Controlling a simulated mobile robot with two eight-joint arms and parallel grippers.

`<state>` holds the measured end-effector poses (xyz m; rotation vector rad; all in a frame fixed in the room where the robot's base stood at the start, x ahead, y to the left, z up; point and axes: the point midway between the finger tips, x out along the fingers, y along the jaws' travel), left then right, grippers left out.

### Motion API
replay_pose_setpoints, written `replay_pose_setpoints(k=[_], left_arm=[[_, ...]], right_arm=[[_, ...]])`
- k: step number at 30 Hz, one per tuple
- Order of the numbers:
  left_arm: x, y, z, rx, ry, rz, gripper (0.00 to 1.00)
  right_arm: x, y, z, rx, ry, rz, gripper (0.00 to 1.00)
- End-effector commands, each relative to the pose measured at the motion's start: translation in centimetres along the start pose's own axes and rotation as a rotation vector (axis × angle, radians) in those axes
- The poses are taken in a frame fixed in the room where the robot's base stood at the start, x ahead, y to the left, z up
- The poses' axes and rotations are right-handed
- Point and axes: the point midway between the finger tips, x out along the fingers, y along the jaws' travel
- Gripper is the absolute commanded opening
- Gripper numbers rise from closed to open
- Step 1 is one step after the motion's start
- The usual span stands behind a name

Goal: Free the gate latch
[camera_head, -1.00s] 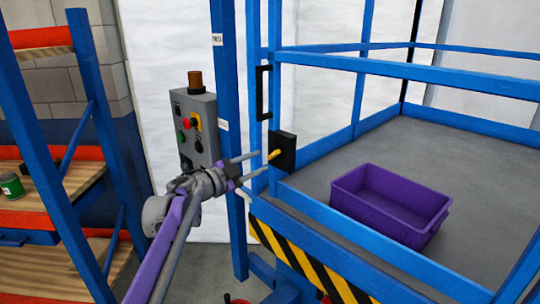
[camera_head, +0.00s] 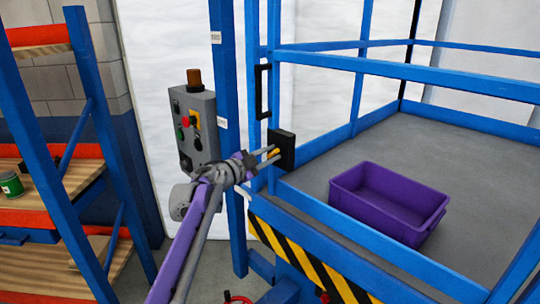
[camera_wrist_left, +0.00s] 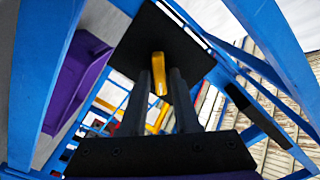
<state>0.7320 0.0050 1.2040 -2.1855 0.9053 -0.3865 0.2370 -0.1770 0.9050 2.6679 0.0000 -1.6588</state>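The gate latch is a black plate (camera_head: 286,146) with a small yellow lever (camera_head: 272,153) on the blue gate post. In the left wrist view the black plate (camera_wrist_left: 163,32) is straight ahead, with the yellow lever (camera_wrist_left: 158,72) standing out from it. My left gripper (camera_head: 271,157) is at the latch, its two fingers close together on either side of the lever. In the left wrist view the gripper (camera_wrist_left: 162,82) has its dark fingers closed in on the lever, which partly hides between them. My right gripper is not in view.
A black gate handle (camera_head: 263,91) is above the latch. A grey control box (camera_head: 196,125) with coloured buttons stands just left. Blue rails surround the platform holding a purple crate (camera_head: 388,204). A shelf (camera_head: 60,270) with a green can (camera_head: 11,184) is at left.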

Motion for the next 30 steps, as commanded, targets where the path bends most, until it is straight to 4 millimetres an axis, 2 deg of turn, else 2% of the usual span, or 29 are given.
replay_pose_setpoints(k=[14,20,30], left_arm=[[0.0,-0.1,-0.1,0.046,0.000,-0.001,0.00],[0.0,-0.1,-0.1,0.161,0.001,-0.001,0.00],[0.0,0.0,-0.1,0.447,0.001,-0.002,0.00]], right_arm=[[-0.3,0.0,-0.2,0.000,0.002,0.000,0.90],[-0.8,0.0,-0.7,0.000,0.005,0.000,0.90],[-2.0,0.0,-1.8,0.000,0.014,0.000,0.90]])
